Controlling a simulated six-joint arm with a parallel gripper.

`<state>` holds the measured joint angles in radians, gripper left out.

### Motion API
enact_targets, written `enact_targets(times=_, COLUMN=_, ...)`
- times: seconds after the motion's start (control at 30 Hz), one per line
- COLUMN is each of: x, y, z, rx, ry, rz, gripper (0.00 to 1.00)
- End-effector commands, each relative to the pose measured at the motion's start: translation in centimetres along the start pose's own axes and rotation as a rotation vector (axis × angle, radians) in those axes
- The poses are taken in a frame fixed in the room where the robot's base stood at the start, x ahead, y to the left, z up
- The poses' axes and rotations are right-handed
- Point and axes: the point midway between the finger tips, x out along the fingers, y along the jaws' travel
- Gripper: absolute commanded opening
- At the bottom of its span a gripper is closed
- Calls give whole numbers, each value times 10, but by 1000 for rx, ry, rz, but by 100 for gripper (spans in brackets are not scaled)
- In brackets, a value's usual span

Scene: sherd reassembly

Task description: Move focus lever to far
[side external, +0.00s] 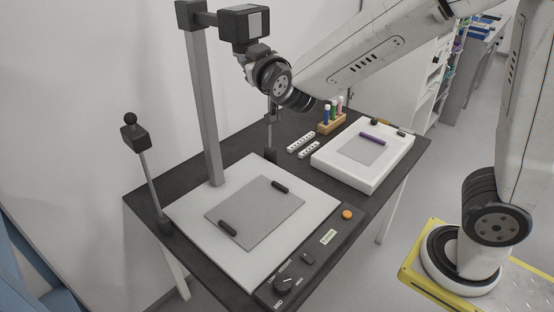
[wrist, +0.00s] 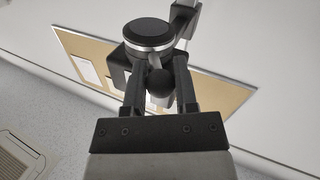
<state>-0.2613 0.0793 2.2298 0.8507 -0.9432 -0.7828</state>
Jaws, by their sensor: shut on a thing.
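The focus lever's black ball knob (wrist: 160,86) shows in the wrist view, on a short rod running up toward the round lens. My gripper (wrist: 158,72) is shut on this knob, one finger on each side. The camera head (side external: 244,25) is a black box at the top of a grey column in the side view. My gripper (side external: 246,62) is just under it there, and the knob is too small or hidden to make out. The lens (wrist: 150,34) with its silver ring is just beyond my fingertips. No lever position marks are readable.
The column (side external: 206,110) rises from a pale baseboard (side external: 185,215) with a grey sheet and two black bars. Lamps on stalks stand left (side external: 132,136) and behind (side external: 271,117). A white light box (side external: 335,172) and a rack of bottles (side external: 330,125) are at the right.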

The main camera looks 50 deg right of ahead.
Motion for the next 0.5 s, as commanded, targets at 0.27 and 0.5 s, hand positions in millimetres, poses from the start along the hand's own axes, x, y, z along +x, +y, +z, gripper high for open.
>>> enact_targets(times=0.27, x=-1, y=5, z=1, rx=0, ry=13, rz=-64, gripper=0)
enact_targets(times=0.5, x=-1, y=10, z=2, rx=-1, ry=28, rz=-143, gripper=0)
